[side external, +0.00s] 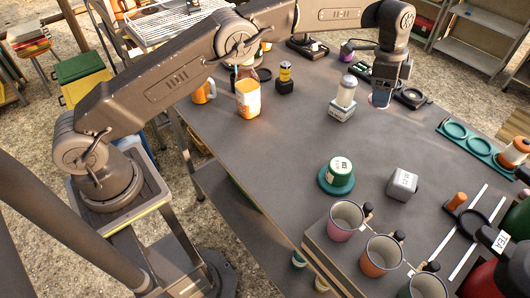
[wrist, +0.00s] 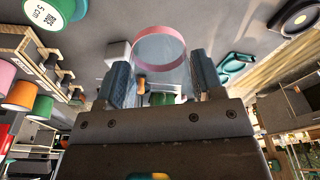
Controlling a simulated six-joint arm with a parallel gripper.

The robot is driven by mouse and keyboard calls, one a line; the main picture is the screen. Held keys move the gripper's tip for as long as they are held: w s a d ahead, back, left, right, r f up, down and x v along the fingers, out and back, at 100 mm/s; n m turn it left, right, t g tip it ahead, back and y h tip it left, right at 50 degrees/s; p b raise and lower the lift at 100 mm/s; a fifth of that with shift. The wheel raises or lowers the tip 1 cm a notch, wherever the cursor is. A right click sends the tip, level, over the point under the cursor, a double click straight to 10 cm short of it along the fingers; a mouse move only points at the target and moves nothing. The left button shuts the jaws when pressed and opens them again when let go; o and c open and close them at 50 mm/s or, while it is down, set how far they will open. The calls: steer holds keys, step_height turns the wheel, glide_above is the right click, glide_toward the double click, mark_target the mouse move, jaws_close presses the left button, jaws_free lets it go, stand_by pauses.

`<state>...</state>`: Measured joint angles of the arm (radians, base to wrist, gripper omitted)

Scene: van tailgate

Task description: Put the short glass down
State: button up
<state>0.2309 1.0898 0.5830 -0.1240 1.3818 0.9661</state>
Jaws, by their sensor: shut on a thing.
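My gripper (side external: 381,91) points down over the far right part of the grey table (side external: 270,150). It is shut on the short glass (side external: 380,100), a clear tumbler with a pinkish rim. In the wrist view the glass (wrist: 160,48) sits between the two blue-grey fingers of my gripper (wrist: 162,78), and its round pink rim faces the camera. In the side view my fingers hide much of the glass. I cannot tell whether its base touches the table or hangs just above it.
A black round holder (side external: 412,97) is close right of the glass. A jar on a pale block (side external: 341,112) stands to its left. A teal tray with round recesses (side external: 456,130) lies right. The tabletop between is bare.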

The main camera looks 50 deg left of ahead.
steer(key=shift+a+r, duration=0.2)
steer(key=shift+r, duration=0.85)
steer(key=s+a+r, duration=0.2)
steer(key=s+a, duration=0.3)
steer(key=a, duration=0.4)
steer(key=s+a+r, duration=0.1)
steer(key=s+a, duration=0.3)
steer(key=a, duration=0.5)
steer(key=s+a, duration=0.5)
steer(key=s, duration=0.6)
steer(key=s+a+f, duration=0.1)
steer(key=s+f, duration=0.7)
steer(key=s, duration=0.2)
steer(key=w+d+f, duration=0.1)
steer(key=d+f, duration=0.1)
steer(key=d, duration=0.1)
steer(key=w+d+f, duration=0.1)
steer(key=d+f, duration=0.1)
steer(key=d, duration=0.1)
steer(key=w+d+f, duration=0.2)
steer(key=d+f, duration=0.1)
steer(key=d, duration=0.1)
steer(key=shift+d+f, duration=0.25)
steer(key=shift+f, duration=1.9)
